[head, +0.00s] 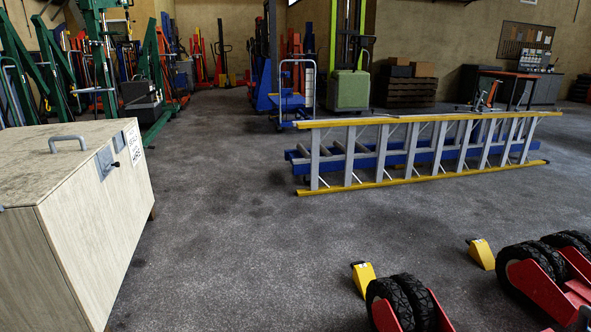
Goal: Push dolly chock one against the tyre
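Two yellow wedge chocks lie on the floor at the lower right. One chock (363,277) is beside the nearer pair of black tyres (402,297), just left of and behind them; whether it touches the rubber I cannot tell. The other chock (481,253) is left of the farther tyres (532,259), with a narrow gap of floor showing. Which of them is chock one I cannot tell. The tyres sit on red dolly frames (548,290), cut off by the picture's right and bottom edges. Neither of my grippers is in view.
A wooden chest (95,250) with a grey handle fills the left foreground. A yellow and grey ladder (420,150) lies on its side across the middle floor. Lifting equipment lines the back. Floor between chest and chocks is clear (240,240).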

